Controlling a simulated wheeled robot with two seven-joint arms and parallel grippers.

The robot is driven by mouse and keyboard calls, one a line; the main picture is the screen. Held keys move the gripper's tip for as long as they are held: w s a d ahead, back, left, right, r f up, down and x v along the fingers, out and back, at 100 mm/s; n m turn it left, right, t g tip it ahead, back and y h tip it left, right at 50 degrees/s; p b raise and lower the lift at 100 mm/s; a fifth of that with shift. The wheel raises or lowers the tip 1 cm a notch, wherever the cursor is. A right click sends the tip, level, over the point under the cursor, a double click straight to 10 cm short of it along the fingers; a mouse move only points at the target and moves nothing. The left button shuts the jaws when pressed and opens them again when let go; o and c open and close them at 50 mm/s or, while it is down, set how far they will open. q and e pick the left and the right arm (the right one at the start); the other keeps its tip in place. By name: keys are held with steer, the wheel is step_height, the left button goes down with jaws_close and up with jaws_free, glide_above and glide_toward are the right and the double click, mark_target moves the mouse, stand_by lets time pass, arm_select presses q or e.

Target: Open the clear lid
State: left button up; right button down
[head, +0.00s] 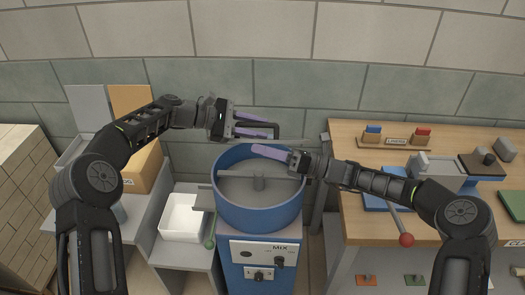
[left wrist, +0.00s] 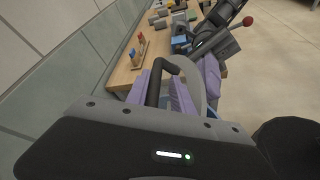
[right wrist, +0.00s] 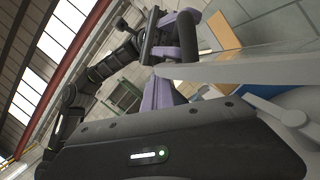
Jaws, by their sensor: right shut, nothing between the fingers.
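The mixer's blue drum (head: 228,210) stands in the middle, with grey mixing parts inside. The clear lid is hard to make out; its pale edge (right wrist: 240,67) crosses the right wrist view, and it seems raised above the drum. Its dark handle (left wrist: 168,64) runs between the purple fingers of my left gripper (head: 268,131), which looks shut on it, above the drum's back rim. My right gripper (head: 256,149) is shut and empty, its fingers over the drum's back part, just below the left gripper. Contact between the right fingers and the lid cannot be told.
A wooden workbench (head: 350,150) with blocks and a red-knobbed lever (head: 406,239) stands at the right. A white bin (head: 182,220) and a cardboard box (head: 145,168) are at the left. A tiled wall is close behind the drum.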

arm_select(q)
steer(key=shift+s+a+f, duration=0.15)
steer(key=shift+s+f, duration=0.1)
steer(key=shift+f, duration=0.35)
arm_select(e)
steer(key=shift+w+d+r, duration=0.1)
steer(key=shift+w+r, duration=0.15)
steer(key=shift+r, duration=0.3)
arm_select(q)
steer(key=shift+a+r, duration=0.1)
steer(key=shift+a, duration=0.15)
steer(key=r+v, duration=0.1)
steer(key=v, duration=1)
steer(key=shift+a, duration=0.2)
arm_select(e)
steer(key=shift+s+f, duration=0.1)
steer(key=shift+f, duration=0.1)
arm_select(q)
steer(key=shift+w+r, duration=0.1)
steer(key=shift+r, duration=0.1)
